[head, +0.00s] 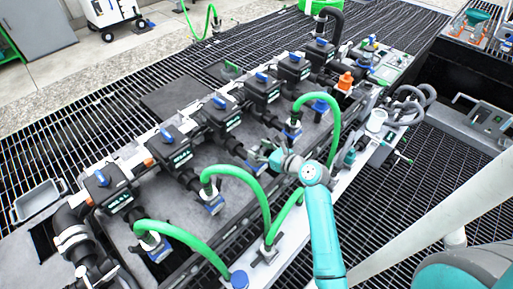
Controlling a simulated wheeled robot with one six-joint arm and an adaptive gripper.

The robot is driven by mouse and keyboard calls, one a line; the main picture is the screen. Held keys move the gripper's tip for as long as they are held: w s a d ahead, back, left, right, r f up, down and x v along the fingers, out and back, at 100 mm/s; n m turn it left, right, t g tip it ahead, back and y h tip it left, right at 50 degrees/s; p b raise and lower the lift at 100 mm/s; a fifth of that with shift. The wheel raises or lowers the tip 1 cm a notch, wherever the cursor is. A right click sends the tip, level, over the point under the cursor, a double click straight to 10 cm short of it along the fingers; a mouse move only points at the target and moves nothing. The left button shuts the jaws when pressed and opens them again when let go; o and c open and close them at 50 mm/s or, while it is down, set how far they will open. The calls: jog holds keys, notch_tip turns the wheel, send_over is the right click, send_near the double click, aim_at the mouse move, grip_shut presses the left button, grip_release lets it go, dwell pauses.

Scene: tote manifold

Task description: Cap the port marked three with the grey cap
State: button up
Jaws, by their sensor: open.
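A manifold with a row of black valve blocks (222,112) with blue tops runs diagonally across the head view. Their white markings are too small to read, so I cannot tell which port is three. My gripper (262,156) is open at the front of the row, close to the pipe end below the third block from the left. Whether it touches that pipe end is unclear.
An orange cap (346,81) and a blue cap (320,106) sit on ports toward the right end. A whitish cylinder (376,120) and a grey coiled hose (410,105) stand at the right. A grey tray (39,202) lies left on dark floor grating.

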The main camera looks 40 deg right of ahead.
jog(key=v, duration=1)
jog(key=c, duration=0.4)
jog(key=d+f+n, duration=0.1)
jog(key=f+n, duration=0.1)
jog(key=n, duration=0.3)
jog(key=d+f+n+t, duration=0.1)
jog(key=d+f+n, duration=0.1)
jog(key=n, duration=0.3)
jog(key=w+d+f+n+t, duration=0.1)
jog(key=d+f+n, duration=0.1)
jog(key=n, duration=0.3)
jog(key=shift+w+y, duration=0.1)
jog(key=shift+y, duration=0.2)
jog(key=shift+c, duration=0.2)
jog(key=n, duration=0.1)
jog(key=d+f+n+t, duration=0.1)
jog(key=n, duration=0.1)
jog(key=d+f+n, duration=0.1)
jog(key=n, duration=0.1)
jog(key=shift+w+d+h, duration=0.1)
jog(key=shift+d+h, duration=0.15)
jog(key=shift+h, duration=0.15)
jog(key=w, duration=1)
jog(key=shift+w+a, duration=0.1)
jog(key=shift+a, duration=0.05)
